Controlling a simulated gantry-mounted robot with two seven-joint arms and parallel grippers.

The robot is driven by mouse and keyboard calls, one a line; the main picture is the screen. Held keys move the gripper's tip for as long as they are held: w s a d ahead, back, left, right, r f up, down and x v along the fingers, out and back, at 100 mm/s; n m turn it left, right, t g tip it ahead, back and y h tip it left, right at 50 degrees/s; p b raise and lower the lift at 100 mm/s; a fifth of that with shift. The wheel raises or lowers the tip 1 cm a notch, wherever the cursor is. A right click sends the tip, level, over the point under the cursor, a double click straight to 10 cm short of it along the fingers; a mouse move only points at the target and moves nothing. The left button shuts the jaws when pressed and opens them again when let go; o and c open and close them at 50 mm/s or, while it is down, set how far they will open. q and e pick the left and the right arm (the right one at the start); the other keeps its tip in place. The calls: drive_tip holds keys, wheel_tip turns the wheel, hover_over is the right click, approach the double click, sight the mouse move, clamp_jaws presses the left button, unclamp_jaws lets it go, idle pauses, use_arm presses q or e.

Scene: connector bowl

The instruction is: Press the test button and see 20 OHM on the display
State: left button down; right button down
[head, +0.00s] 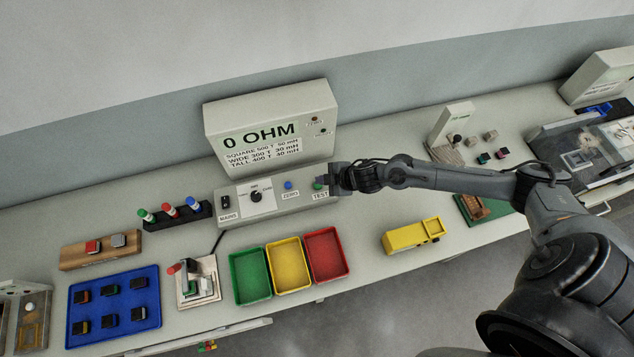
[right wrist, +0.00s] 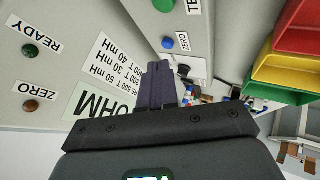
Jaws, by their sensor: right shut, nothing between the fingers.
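The grey display box (head: 270,125) at the back reads "0 OHM" in large letters, with lines for square, wide and tall below. The control panel in front of it (head: 262,207) carries a green test button (head: 318,185), labelled TEST, at its right end. In the right wrist view the green test button (right wrist: 190,5) is cut by the top edge. My right gripper (head: 335,180) is shut and empty, close beside the test button; I cannot tell whether it touches it. Its closed fingers (right wrist: 160,75) show in the right wrist view. My left gripper is not in view.
A blue zero button (head: 288,185), a rotary knob (head: 256,197) and a mains switch (head: 225,202) share the panel. Green, yellow and red bins (head: 250,277) stand in front. A yellow device (head: 412,237) lies right of them. READY (right wrist: 30,50) and ZERO (right wrist: 30,106) lamps look dark.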

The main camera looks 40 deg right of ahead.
drive_tip(key=shift+t, duration=0.4)
drive_tip(key=w, duration=0.1)
drive_tip(key=w+d+r, duration=0.1)
drive_tip(key=w+r, duration=0.1)
drive_tip(key=shift+d+r, duration=0.2)
drive_tip(key=shift+d, duration=0.05)
drive_tip(key=shift+f+b, duration=0.2)
drive_tip(key=shift+b, duration=0.2)
drive_tip(key=b, duration=0.7)
hover_over(320, 186)
wheel_tip(320, 186, down, 7)
drive_tip(key=shift+r, duration=0.2)
drive_tip(key=shift+f, duration=0.9)
